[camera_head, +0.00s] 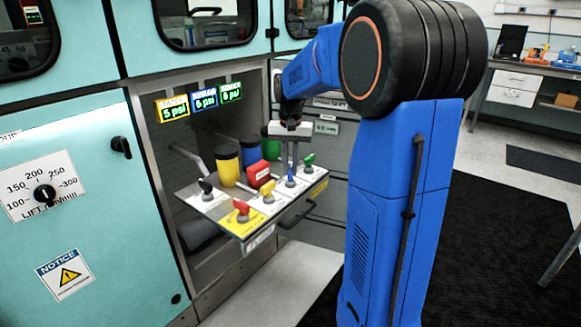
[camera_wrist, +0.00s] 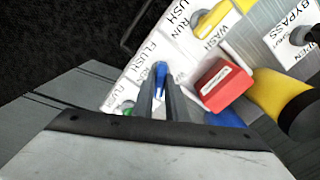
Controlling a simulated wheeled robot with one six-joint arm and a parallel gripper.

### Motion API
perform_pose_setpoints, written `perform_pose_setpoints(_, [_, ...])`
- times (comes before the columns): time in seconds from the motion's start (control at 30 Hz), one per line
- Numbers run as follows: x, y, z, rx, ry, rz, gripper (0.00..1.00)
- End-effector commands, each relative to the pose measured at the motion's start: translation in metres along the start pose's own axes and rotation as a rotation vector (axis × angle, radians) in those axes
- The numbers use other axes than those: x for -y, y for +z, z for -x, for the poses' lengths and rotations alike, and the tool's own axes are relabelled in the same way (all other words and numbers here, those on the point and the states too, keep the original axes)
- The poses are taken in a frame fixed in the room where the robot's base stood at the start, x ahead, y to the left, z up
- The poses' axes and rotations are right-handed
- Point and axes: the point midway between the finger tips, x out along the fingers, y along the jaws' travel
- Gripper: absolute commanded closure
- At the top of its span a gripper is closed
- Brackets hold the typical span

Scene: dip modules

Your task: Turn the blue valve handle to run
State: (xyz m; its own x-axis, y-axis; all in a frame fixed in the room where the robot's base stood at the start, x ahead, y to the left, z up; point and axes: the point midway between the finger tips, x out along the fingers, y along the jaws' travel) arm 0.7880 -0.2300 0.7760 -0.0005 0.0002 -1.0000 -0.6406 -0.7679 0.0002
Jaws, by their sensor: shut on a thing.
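The blue valve handle (camera_head: 290,181) stands on the white-labelled panel of the pulled-out drawer. It also shows in the wrist view (camera_wrist: 160,70), between my fingertips. My gripper (camera_head: 289,166) points down over the panel and is shut on the blue handle. In the wrist view my gripper (camera_wrist: 161,84) partly hides the handle and its labels. FLUSH and another label, partly covered, can be read beside it. I cannot tell exactly which label the handle points to.
A green handle (camera_head: 308,162) and a yellow handle (camera_head: 268,191) flank the blue one. A red block (camera_head: 258,173) stands close behind it, also in the wrist view (camera_wrist: 220,84). Yellow (camera_head: 227,166) and other coloured containers stand deeper in the drawer. A dark drawer pull (camera_head: 298,215) juts out in front.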

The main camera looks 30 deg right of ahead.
Motion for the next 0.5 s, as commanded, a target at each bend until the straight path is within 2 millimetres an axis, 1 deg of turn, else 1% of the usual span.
perform_pose_setpoints(0.2, [0.0001, -0.0004, 0.0007, -0.002, -0.001, -0.197, 1.00])
perform_pose_setpoints(0.5, [0.0001, -0.0004, 0.0007, -0.002, -0.001, -0.411, 1.00])
